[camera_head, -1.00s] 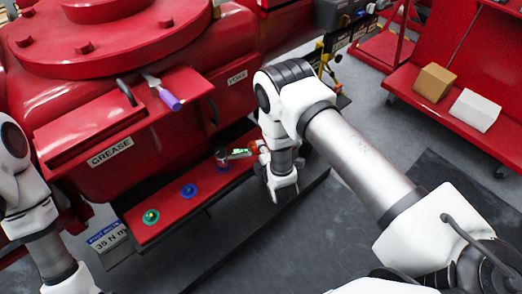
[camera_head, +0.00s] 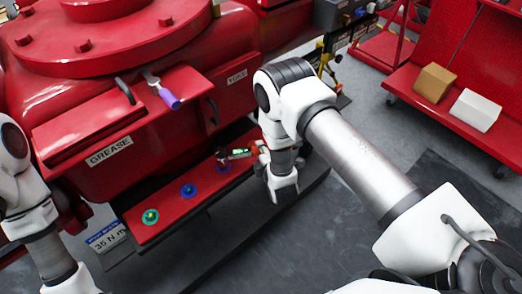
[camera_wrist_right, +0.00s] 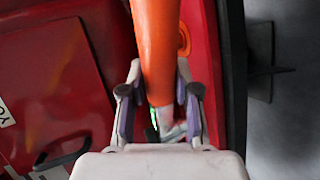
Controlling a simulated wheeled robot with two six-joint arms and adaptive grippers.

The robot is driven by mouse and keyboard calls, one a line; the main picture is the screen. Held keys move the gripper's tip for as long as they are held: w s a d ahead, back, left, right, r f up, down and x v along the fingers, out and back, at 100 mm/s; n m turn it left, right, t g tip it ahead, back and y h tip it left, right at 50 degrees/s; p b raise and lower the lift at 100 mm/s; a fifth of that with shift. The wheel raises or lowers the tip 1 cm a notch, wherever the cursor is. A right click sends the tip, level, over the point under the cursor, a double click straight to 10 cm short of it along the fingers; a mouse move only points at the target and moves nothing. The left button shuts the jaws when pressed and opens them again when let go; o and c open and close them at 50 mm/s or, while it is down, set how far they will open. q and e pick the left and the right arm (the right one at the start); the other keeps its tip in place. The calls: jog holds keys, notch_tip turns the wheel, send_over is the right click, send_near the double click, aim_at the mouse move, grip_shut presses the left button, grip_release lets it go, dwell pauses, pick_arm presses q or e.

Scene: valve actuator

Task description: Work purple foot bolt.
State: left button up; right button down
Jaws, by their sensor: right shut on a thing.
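A wrench (camera_head: 238,154) with a red-orange handle and a small green display lies over the red foot plate (camera_head: 165,205). My right gripper (camera_head: 262,150) is shut on its handle. In the right wrist view the orange handle (camera_wrist_right: 156,50) runs between the two fingers of this gripper (camera_wrist_right: 160,105). The wrench head is at the dark purple foot bolt (camera_head: 222,167), which it partly hides. I cannot tell how fully the head sits on the bolt. A blue bolt (camera_head: 188,190) and a teal bolt (camera_head: 150,216) are farther left. My left arm shows at the left edge; its gripper is out of view.
A red machine body (camera_head: 110,165) stands behind the plate. A purple-handled tool (camera_head: 168,98) lies on its shelf. A label reading 35 N m (camera_head: 110,242) is beside the plate. A red rack (camera_head: 450,90) with two boxes stands right. The floor in front is clear.

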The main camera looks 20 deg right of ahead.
jog(key=shift+f+b, duration=0.75)
jog(key=shift+f, duration=0.1)
jog(key=shift+s+a+m+h+p, duration=0.2)
jog(key=shift+s+m+h, duration=0.35)
jog(key=shift+h, duration=0.1)
jog(key=shift+s+a+m+h+p, duration=0.2)
jog(key=shift+s+m+h, duration=0.3)
jog(key=shift+h, duration=0.15)
jog(key=shift+s+a+m+g+h+p, duration=0.15)
jog(key=shift+s+a+m+g+h, duration=0.2)
jog(key=shift+s+m+h, duration=0.25)
jog(key=shift+s+a+m+g+h+p, duration=0.15)
jog(key=shift+s+a+m+g+h, duration=0.1)
jog(key=shift+s+m+g+h, duration=0.25)
jog(key=shift+r, duration=0.1)
